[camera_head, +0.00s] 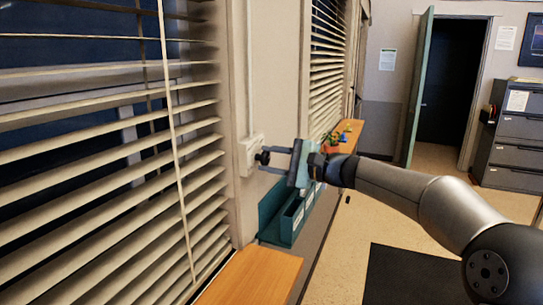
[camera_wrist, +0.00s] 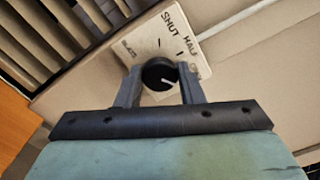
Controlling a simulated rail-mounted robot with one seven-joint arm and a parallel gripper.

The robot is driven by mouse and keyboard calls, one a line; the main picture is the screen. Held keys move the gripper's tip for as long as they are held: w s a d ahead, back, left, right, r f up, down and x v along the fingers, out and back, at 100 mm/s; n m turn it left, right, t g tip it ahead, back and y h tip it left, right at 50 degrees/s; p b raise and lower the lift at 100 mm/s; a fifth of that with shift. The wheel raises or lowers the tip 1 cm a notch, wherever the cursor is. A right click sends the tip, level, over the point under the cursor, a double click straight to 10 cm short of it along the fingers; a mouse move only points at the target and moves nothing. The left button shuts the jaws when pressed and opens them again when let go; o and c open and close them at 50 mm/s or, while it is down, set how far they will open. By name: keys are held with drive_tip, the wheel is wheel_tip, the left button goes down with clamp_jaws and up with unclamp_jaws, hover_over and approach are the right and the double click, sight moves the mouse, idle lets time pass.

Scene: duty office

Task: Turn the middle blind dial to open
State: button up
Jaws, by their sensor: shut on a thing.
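The blind dial is a round black knob (camera_wrist: 157,71) on a pale wall plate (camera_wrist: 197,62). In the wrist view the plate reads "SHUT" and "HALF"; no "OPEN" label can be made out. My gripper (camera_wrist: 160,85) is shut on the knob, one finger on each side. In the head view the dial (camera_head: 262,157) and plate (camera_head: 247,153) are on the wall strip between two windows, with my gripper (camera_head: 270,160) reaching it from the right.
Slatted blinds (camera_head: 110,165) cover the near window, their slats apart with dark gaps; more blinds (camera_head: 327,70) hang farther along. A teal box (camera_head: 275,215) stands below the dial. A wooden sill (camera_head: 250,280) runs beneath the near window. A filing cabinet (camera_head: 519,140) and open door (camera_head: 419,90) are far off.

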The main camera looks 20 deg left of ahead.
drive_tip(key=shift+m, duration=0.5)
drive_tip(key=o, duration=1)
drive_tip(key=d+b, duration=0.1)
drive_tip(key=d, duration=0.4)
drive_tip(key=s+d+b, duration=0.1)
drive_tip(key=d, duration=0.5)
drive_tip(key=d+b, duration=0.1)
drive_tip(key=d, duration=0.5)
drive_tip(key=shift+s+d, duration=0.2)
drive_tip(key=shift+s, duration=0.15)
